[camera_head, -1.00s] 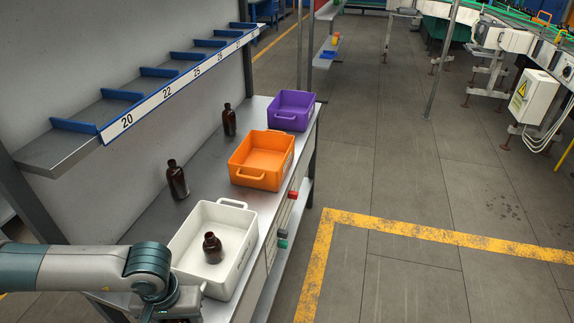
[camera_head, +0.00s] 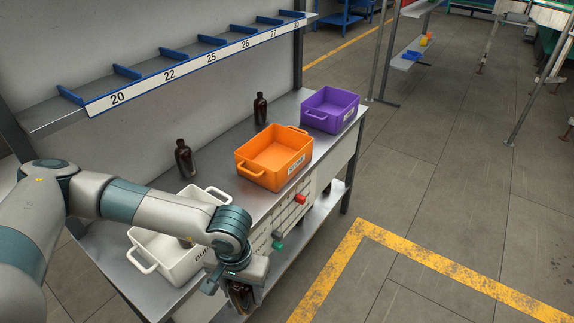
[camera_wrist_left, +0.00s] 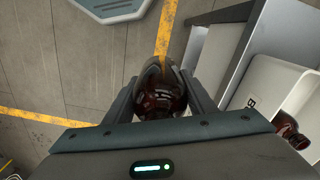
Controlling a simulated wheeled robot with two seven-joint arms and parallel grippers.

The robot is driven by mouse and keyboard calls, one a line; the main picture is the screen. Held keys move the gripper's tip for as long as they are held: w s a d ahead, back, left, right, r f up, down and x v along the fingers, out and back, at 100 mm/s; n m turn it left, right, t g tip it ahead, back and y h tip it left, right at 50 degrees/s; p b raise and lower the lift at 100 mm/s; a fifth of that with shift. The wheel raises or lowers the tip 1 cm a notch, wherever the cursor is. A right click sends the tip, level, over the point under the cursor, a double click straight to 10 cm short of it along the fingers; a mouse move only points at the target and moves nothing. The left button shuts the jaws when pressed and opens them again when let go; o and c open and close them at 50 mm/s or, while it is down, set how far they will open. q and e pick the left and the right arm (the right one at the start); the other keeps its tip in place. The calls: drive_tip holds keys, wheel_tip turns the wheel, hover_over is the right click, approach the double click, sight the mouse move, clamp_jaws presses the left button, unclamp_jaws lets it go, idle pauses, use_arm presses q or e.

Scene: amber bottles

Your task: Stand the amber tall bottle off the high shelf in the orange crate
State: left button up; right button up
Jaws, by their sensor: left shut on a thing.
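My left gripper (camera_head: 238,286) is shut on an amber bottle (camera_head: 241,297), taken to be the amber tall bottle, just off the workbench's front edge beside the white crate. In the left wrist view the gripper (camera_wrist_left: 165,84) has a finger on each side of the bottle (camera_wrist_left: 163,100). Much of the bottle is hidden in the head view. The orange crate (camera_head: 245,172) stands on the workbench, farther back than the gripper, and looks empty. The high shelf (camera_head: 60,112) shows no bottle. My right gripper is not in view.
A white crate (camera_head: 142,262) holds a short amber bottle (camera_wrist_left: 290,136), partly behind my arm. Two dark amber bottles stand along the wall side, one nearer (camera_head: 184,158) and one farther (camera_head: 260,108). A purple crate (camera_head: 318,122) stands beyond the orange one. The floor at right is clear.

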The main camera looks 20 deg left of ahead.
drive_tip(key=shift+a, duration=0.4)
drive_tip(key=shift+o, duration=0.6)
use_arm(q)
drive_tip(key=shift+w+r+n, duration=0.1)
drive_tip(key=shift+w+n, duration=0.3)
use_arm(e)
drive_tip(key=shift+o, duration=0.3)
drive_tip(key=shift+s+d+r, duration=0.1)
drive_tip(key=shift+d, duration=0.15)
use_arm(q)
drive_tip(key=w+r+m+p, duration=0.1)
drive_tip(key=w+r+m, duration=0.3)
drive_tip(key=w+m, duration=0.8)
drive_tip(key=w+r+m+p, duration=0.2)
drive_tip(key=w+r+m, duration=0.3)
drive_tip(key=w+m, duration=0.7)
drive_tip(key=shift+d+m, duration=0.2)
drive_tip(key=shift+m, duration=2.6)
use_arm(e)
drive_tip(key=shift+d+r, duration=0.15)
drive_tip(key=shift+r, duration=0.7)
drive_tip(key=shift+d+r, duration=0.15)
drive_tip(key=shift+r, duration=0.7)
use_arm(q)
drive_tip(key=shift+w+r, duration=0.1)
drive_tip(key=shift+r, duration=0.05)
